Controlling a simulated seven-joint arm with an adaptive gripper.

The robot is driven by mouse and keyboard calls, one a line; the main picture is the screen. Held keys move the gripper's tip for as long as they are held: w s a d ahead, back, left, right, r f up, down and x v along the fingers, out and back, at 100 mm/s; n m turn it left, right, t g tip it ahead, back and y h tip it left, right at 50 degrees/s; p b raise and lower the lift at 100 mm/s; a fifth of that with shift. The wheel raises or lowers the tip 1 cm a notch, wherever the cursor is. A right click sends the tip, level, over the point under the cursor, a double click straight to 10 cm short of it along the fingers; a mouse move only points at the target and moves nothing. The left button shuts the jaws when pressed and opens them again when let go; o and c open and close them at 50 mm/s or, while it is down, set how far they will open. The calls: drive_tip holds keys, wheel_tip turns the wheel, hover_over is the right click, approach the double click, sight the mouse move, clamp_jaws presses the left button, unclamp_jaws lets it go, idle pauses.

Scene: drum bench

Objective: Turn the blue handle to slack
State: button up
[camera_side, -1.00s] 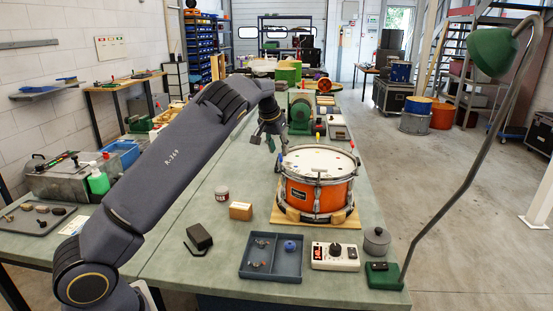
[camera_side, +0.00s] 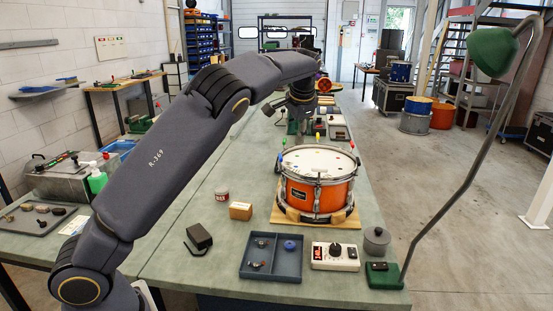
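The orange snare drum (camera_side: 316,192) with a white head stands on a wooden board (camera_side: 345,217) on the bench. Small coloured handles stand up at its rim. One at the back left (camera_side: 283,143) looks blue or green; it is too small to be sure. My gripper (camera_side: 302,122) points down above and behind the drum's far rim, apart from the handles as far as I can see. Its fingers are small and dark, so their opening is unclear.
A blue-grey tray (camera_side: 271,274) with small parts and a blue knob, a white control box (camera_side: 335,256), a lidded grey pot (camera_side: 377,241) and a green lamp (camera_side: 495,50) are near the front. A small cardboard box (camera_side: 241,211) and a jar (camera_side: 222,194) stand left of the drum.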

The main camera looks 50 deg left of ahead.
wheel_tip(320, 180, up, 8)
drive_tip(key=w+m+y, duration=0.1)
drive_tip(key=m+y, duration=0.7)
drive_tip(key=m, duration=1)
drive_tip(key=shift+w+y, duration=0.2)
drive_tip(key=shift+y, duration=0.1)
